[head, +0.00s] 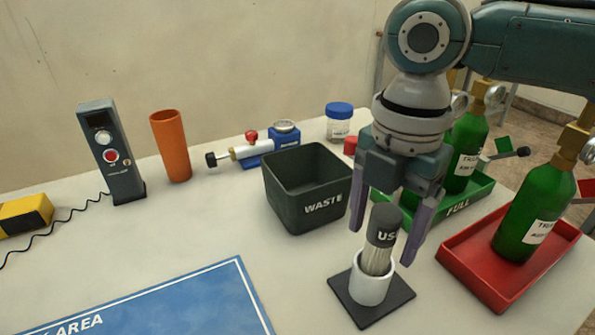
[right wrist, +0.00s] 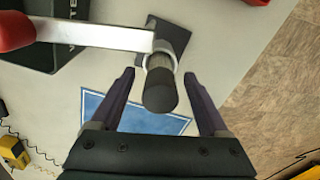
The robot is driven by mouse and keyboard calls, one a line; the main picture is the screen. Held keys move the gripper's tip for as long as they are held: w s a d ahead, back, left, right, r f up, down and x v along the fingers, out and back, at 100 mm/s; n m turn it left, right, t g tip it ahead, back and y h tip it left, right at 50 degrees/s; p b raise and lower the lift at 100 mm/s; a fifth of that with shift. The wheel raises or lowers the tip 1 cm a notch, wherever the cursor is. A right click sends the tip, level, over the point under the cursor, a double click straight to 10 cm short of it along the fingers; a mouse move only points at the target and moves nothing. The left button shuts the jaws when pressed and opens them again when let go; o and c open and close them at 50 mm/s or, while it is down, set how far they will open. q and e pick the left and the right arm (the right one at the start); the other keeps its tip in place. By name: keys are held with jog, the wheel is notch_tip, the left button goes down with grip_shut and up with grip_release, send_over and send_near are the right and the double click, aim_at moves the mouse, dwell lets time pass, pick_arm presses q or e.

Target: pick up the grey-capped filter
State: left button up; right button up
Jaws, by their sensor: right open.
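The grey-capped filter (head: 383,226) stands upright in a white cup (head: 371,290) on a dark square base (head: 397,294). Its dark grey cap carries partly hidden white lettering, and its pale ribbed body shows below. My right gripper (head: 382,245) points down over it, open, with one purple finger on each side of the cap. In the right wrist view the filter's cap (right wrist: 160,92) sits between the two spread fingers (right wrist: 160,74), with gaps on both sides. My left gripper is not in view.
The black WASTE bin (head: 308,212) stands close behind left of the filter. A green FULL tray (head: 466,207) and a red tray (head: 470,267), with green bottles, are at right. A pale bar with a red end (right wrist: 95,34) crosses the wrist view. A blue mat (head: 200,300) lies front left.

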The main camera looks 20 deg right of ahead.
notch_tip(320, 180, down, 3)
jog(key=shift+r, duration=0.15)
grip_shut()
dwell(0.6)
